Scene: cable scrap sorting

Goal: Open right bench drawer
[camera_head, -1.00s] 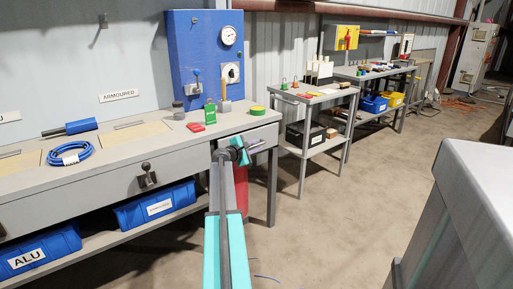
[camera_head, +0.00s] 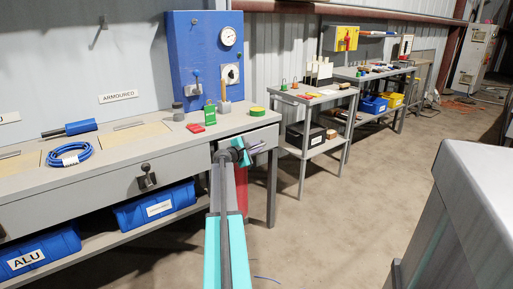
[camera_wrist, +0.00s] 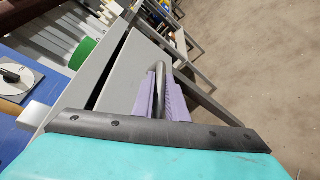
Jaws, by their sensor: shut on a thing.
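The right bench drawer (camera_head: 262,136) has a grey front under the right end of the workbench top. Its front also shows in the wrist view (camera_wrist: 124,78), with a dark gap between it and the bench edge. I cannot tell how far out it stands. The metal bar handle (camera_wrist: 159,76) sits between the purple fingers of my gripper (camera_wrist: 162,92). My gripper is shut on this handle. In the head view my gripper (camera_head: 256,148) is at the drawer front, and my arm partly hides the drawer's left part.
A second drawer's dark knob (camera_head: 147,178) is at left. Blue bins (camera_head: 158,207) sit below. Open floor (camera_head: 335,225) lies right; a grey block (camera_head: 475,215) stands in front.

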